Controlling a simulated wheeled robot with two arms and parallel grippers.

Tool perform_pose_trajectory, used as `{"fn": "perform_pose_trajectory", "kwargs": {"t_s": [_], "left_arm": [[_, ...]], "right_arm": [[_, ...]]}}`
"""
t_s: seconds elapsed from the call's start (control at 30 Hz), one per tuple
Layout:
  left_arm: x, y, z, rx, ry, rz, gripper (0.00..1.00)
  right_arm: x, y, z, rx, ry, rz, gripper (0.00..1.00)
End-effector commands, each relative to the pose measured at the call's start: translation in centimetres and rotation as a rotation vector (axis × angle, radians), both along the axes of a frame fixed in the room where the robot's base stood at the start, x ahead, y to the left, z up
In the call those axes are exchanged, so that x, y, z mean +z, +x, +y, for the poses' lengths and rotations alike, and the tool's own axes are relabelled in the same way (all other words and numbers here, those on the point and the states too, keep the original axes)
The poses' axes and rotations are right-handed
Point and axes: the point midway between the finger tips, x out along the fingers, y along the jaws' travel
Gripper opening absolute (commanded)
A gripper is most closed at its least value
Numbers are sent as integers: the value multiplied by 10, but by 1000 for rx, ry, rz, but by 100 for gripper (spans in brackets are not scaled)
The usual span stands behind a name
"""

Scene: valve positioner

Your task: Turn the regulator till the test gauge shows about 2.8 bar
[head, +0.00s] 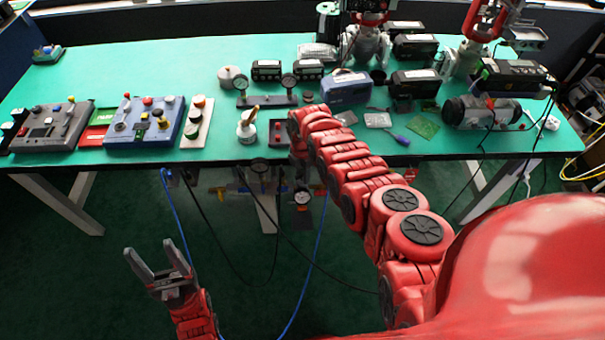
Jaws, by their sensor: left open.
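I cannot tell which is the test gauge, and no dial is readable. I cannot pick out the regulator for certain; several small fittings (259,166) sit under the edge near the hanging gauge. My left gripper (155,258) is open and empty over the floor, in front of the bench and well apart from it. My right arm reaches to the bench's front edge; its gripper is hidden behind the arm.
The green bench (130,75) carries a grey button box (50,128), a blue button box (143,125), a white-and-brass fitting (247,128) and a dark cylinder (482,112). Blue and black hoses hang below the front edge. The bench's back left is mostly clear.

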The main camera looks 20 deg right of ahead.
Motion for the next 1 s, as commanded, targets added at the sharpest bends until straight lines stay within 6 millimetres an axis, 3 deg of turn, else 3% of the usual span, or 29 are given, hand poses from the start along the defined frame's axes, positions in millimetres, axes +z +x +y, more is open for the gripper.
{"fn": "perform_pose_trajectory", "kwargs": {"t_s": [0.03,0.2,0.67,1.0], "left_arm": [[0,0,0,0,0,0,61],[0,0,0,0,0,0,61],[0,0,0,0,0,0,61],[2,0,0,0,0,0,61]], "right_arm": [[0,0,0,0,0,0,28],[0,0,0,0,0,0,0],[0,0,0,-19,0,0,0],[0,-1,0,-198,0,1,0]]}}
